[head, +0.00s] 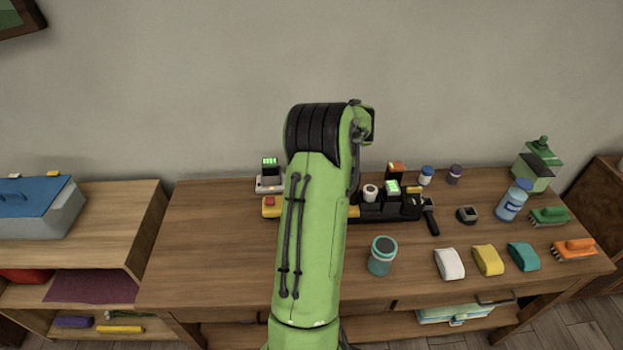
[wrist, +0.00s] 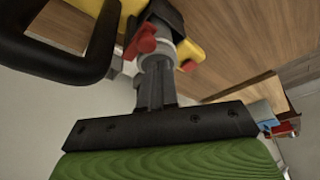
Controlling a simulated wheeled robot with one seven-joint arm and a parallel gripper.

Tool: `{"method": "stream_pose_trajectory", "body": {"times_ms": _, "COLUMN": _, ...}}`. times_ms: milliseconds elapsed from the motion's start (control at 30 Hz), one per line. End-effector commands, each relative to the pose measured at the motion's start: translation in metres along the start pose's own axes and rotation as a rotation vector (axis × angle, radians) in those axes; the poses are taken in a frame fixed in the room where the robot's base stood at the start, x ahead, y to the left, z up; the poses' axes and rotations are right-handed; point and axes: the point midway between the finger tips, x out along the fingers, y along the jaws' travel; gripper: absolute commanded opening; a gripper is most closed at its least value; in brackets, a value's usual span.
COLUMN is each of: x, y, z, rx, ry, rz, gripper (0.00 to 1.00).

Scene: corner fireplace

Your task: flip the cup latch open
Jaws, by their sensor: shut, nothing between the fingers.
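The teal cup (head: 380,258) stands upright near the front middle of the table, to the right of my arm in the head view. Its lid is dark; the latch is too small to make out. In the head view my arm hides my gripper. In the wrist view a dark grey stem, which seems to be my shut gripper (wrist: 156,78), rises from a black bolted plate. Its fingertips are hard to make out against red, yellow and black parts. I cannot make out the cup in the wrist view.
The wooden table (head: 210,255) is clear at left. A black rack (head: 372,212) with small items stands behind the cup. A white block (head: 449,264), yellow block (head: 487,260) and teal block (head: 524,256) lie to its right. A blue bottle (head: 513,203) stands farther right.

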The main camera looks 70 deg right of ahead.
Motion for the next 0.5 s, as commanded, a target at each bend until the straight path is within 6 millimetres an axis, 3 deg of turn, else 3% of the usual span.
{"method": "stream_pose_trajectory", "body": {"times_ms": 500, "x": 0.002, "y": 0.015, "z": -0.005, "rx": 0.003, "ry": 0.0, "rz": 0.001, "gripper": 0.0}}
